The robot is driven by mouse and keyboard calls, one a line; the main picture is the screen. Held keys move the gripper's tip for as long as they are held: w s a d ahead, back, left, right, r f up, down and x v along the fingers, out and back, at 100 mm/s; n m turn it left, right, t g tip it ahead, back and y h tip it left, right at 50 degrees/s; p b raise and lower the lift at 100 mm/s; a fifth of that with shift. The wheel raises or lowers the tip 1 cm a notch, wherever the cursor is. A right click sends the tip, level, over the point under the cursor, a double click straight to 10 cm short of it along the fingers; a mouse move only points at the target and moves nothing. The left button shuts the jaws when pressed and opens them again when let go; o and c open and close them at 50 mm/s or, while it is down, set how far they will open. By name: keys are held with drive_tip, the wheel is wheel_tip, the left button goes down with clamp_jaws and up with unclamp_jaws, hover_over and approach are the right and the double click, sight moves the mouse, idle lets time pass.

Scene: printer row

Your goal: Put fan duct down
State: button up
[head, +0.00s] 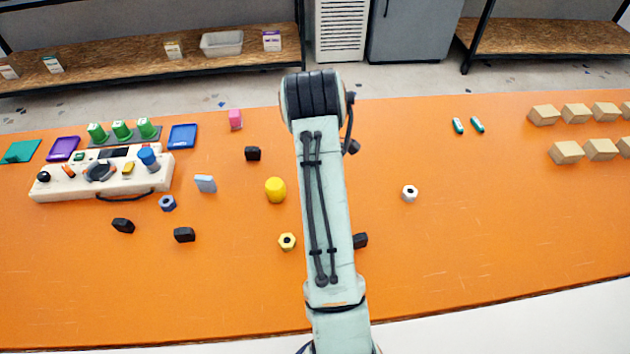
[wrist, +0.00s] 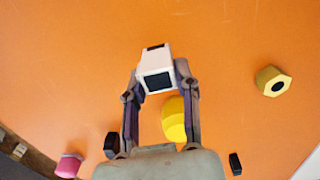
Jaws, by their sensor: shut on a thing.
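In the wrist view, my gripper (wrist: 158,78) is shut on the fan duct (wrist: 153,57), a small white, box-like piece with a dark square opening. The fingers grip it from both sides. Orange table surface shows around it. I cannot tell whether it touches the table or hangs above it. In the head view, my own arm hides the gripper and the fan duct.
On the orange table (head: 450,270), a yellow rounded piece (head: 275,190), a yellow nut (head: 287,241), a white nut (head: 410,193) and black blocks (head: 184,235) lie around my arm. A cream fixture (head: 55,188) stands left, tan blocks (head: 565,152) right. The front right is clear.

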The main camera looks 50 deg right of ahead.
drive_tip(key=shift+f, duration=1.3)
drive_tip(key=o, duration=0.9)
drive_tip(key=shift+f, duration=0.1)
